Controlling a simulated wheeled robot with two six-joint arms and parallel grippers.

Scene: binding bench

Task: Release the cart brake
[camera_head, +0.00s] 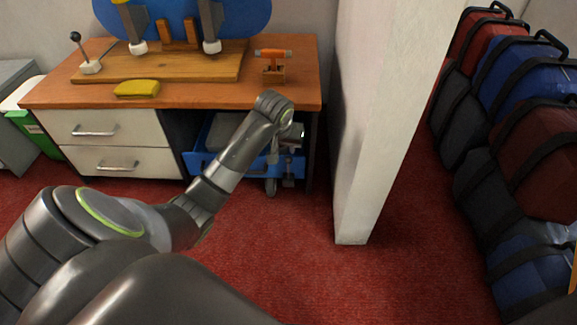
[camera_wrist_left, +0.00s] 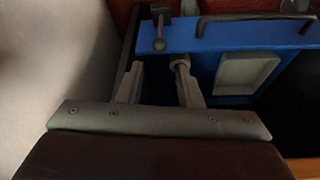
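The blue cart (camera_head: 203,166) stands under the wooden bench, partly hidden by my left arm. In the left wrist view its blue side (camera_wrist_left: 225,38) fills the upper right. A short lever with a round reddish knob (camera_wrist_left: 159,45) shows at the cart's left end there; it looks like the brake lever. My left gripper (camera_head: 291,138) is at the cart's right end. In the left wrist view the left gripper (camera_wrist_left: 158,82) has its fingers apart with nothing between them. The knob lies just beyond the fingertips, in line with the gap. My right gripper is not in view.
A white partition wall (camera_head: 362,150) stands close to the right of the gripper. The bench top (camera_head: 210,96) is above the cart, with drawers (camera_head: 95,128) on the left. A dark handle (camera_wrist_left: 255,18) is on the cart. Red carpet is clear in front.

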